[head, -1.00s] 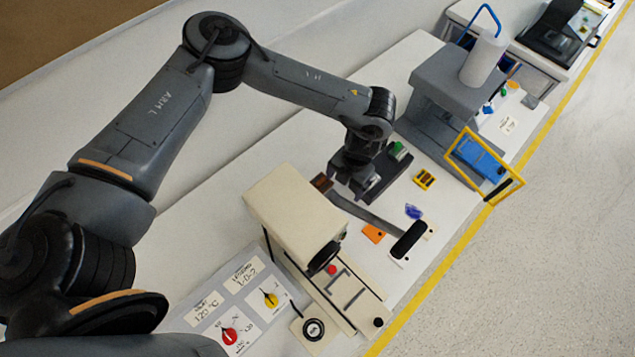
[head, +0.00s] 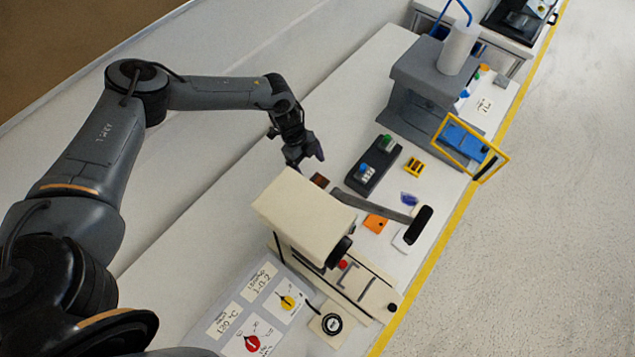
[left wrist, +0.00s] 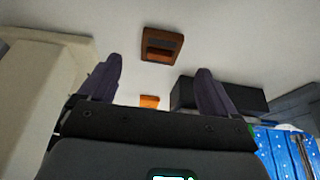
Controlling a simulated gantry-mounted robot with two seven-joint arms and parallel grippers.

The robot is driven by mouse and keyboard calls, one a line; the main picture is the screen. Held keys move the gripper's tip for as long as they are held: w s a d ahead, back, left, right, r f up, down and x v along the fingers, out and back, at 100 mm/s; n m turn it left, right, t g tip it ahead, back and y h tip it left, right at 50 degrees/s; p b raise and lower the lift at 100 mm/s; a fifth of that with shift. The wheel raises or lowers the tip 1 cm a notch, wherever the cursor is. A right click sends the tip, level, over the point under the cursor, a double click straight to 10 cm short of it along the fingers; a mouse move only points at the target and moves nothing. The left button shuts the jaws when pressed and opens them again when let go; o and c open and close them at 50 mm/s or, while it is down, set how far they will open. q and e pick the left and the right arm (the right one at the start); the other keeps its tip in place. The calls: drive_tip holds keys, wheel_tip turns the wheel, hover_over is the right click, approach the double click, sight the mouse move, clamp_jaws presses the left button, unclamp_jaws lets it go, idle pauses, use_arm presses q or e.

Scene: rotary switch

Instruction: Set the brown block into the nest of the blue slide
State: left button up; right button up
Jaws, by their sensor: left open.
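The brown block (head: 319,180) lies on the white table beside the beige machine, close to its back corner. In the left wrist view the brown block (left wrist: 161,45) shows whole, with a dark recess, beyond the fingertips and roughly centred between them. My left gripper (head: 308,162) is open and empty, above and behind the block; its two fingers also show in the left wrist view (left wrist: 158,82). The blue slide (head: 460,141) is at the front of the grey press, behind the yellow frame. Its nest is too small to make out. My right gripper is not in view.
The grey press (head: 430,85) stands farther back. The table behind the block is clear.

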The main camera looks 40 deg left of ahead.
sight(317, 180)
use_arm(q)
drive_tip(key=shift+d+x, duration=0.2)
drive_tip(key=shift+x, duration=2.95)
drive_tip(key=shift+w+r, duration=0.1)
drive_tip(key=c, duration=1.2)
drive_tip(key=shift+r, duration=0.1)
drive_tip(key=shift+c, duration=0.2)
